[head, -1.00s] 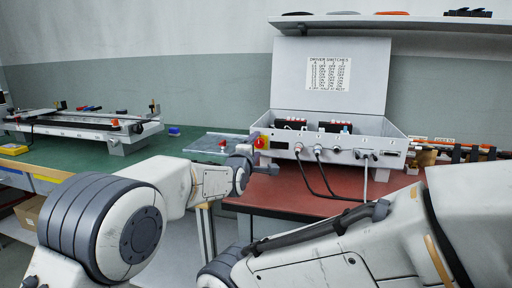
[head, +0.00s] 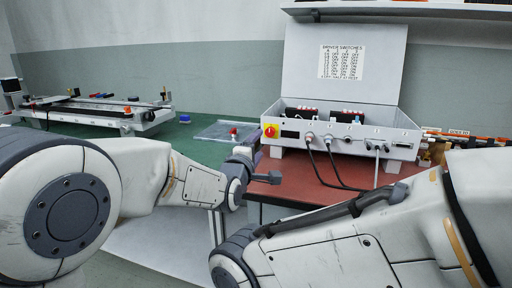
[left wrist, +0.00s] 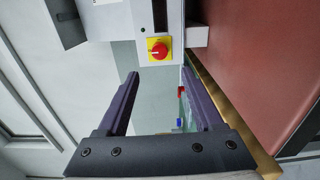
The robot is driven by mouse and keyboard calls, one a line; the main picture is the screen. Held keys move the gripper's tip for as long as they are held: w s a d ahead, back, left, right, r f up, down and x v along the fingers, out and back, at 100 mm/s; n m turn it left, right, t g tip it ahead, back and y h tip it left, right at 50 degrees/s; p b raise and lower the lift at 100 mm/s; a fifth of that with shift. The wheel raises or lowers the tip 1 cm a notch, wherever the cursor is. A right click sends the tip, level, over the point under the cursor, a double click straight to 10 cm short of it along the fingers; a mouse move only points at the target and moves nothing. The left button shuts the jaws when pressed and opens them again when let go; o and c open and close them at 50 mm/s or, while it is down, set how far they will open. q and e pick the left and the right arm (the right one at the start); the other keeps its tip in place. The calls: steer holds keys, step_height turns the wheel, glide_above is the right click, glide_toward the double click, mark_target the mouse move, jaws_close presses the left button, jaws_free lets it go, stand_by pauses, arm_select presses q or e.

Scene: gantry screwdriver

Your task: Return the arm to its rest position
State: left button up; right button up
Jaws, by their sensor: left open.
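My left arm comes in from the left in the head view. Its gripper (head: 258,169) is in front of the left end of the open controller box (head: 348,142), near the front left edge of the red table mat (head: 300,188). In the left wrist view the left gripper (left wrist: 159,78) has its two dark fingers apart with nothing held between them. The box's red and yellow switch (left wrist: 159,49) is just beyond the fingertips. Another of my arms fills the lower right of the head view; its gripper is not in view.
A green bench (head: 190,130) holds a linear rail frame (head: 95,115) and a flat clear tray (head: 222,131). A shelf (head: 400,10) is above. Orange-and-black parts (head: 465,140) are at the right.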

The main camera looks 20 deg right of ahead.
arm_select(q)
steer(key=shift+s+a, duration=0.35)
steer(key=shift+s, duration=0.15)
steer(key=shift+f, duration=0.1)
steer(key=s+a+f+m+g+y, duration=0.3)
steer(key=s+a+f+m+g, duration=0.2)
steer(key=s+a+f, duration=0.3)
steer(key=s+a+f+m+g+y, duration=0.35)
steer(key=s+a+f, duration=0.35)
steer(key=s, duration=0.4)
steer(key=s+a+f+m+g+y, duration=0.1)
steer(key=s+a+f+m+g, duration=0.25)
steer(key=s, duration=0.55)
steer(key=s+a+m+g+y, duration=0.25)
steer(key=s+a+m, duration=0.25)
steer(key=s+m, duration=0.3)
step_height(320, 180, up, 37)
steer(key=n+h+p, duration=0.1)
steer(key=p, duration=3.6)
steer(key=shift+s+d, duration=0.15)
steer(key=shift+s, duration=0.1)
